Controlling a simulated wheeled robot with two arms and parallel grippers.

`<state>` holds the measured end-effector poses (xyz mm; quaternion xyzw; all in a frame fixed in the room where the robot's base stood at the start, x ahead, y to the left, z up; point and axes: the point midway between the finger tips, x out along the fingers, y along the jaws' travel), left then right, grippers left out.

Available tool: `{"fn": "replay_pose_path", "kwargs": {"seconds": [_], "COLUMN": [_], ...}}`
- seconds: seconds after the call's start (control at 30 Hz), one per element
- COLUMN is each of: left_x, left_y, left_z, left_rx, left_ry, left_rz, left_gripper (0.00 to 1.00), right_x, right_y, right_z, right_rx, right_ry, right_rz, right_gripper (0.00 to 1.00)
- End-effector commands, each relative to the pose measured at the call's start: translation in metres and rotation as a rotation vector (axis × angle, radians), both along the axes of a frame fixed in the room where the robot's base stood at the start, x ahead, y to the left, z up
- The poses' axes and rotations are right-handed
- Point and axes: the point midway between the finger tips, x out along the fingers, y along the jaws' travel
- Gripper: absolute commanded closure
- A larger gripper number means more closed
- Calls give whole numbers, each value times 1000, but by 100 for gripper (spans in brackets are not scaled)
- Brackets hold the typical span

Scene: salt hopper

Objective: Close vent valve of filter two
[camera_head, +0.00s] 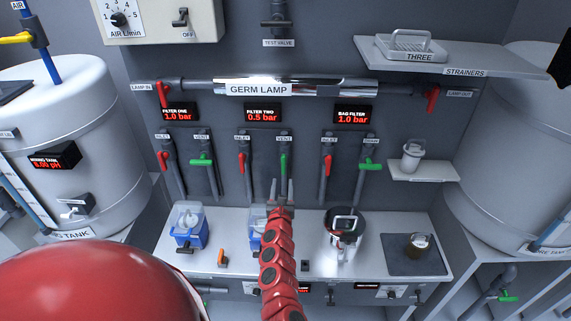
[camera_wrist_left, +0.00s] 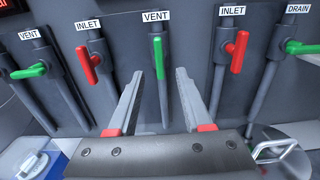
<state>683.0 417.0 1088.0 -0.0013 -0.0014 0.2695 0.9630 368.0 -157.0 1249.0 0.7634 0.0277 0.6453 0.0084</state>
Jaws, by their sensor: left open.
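The vent valve of filter two has a green handle (camera_head: 283,164) below the VENT label, under the filter two display (camera_head: 262,113) reading 0.5 bar. In the left wrist view the green handle (camera_wrist_left: 158,52) points straight down along its dark pipe. My left gripper (camera_head: 281,184) is open just below and in front of the handle. In the left wrist view the fingers of my left gripper (camera_wrist_left: 158,76) stand on either side of the handle's lower part in the picture. No contact is visible. My right gripper is not in view.
Red inlet handles stand left (camera_wrist_left: 87,65) and right (camera_wrist_left: 239,52) of the vent. The filter one vent handle (camera_head: 201,162) lies crosswise. The counter (camera_head: 217,225) below holds the blue filter one housing (camera_head: 189,226), a steel bag filter (camera_head: 344,237) and a dark mat (camera_head: 432,262).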

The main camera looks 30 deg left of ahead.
Motion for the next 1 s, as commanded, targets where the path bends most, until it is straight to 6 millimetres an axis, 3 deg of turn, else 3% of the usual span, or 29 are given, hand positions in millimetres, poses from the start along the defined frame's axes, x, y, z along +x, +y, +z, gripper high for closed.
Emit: {"fn": "replay_pose_path", "kwargs": {"seconds": [0.6, 1.0], "left_x": [79, 103], "left_y": [48, 65], "left_z": [-2, 0], "left_rx": [8, 3], "left_ry": [2, 3], "left_rz": [-1, 4], "left_gripper": [50, 50], "right_x": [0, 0], "right_y": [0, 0], "right_z": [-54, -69], "right_rx": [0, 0], "right_ry": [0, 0], "right_rz": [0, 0], "right_gripper": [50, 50]}}
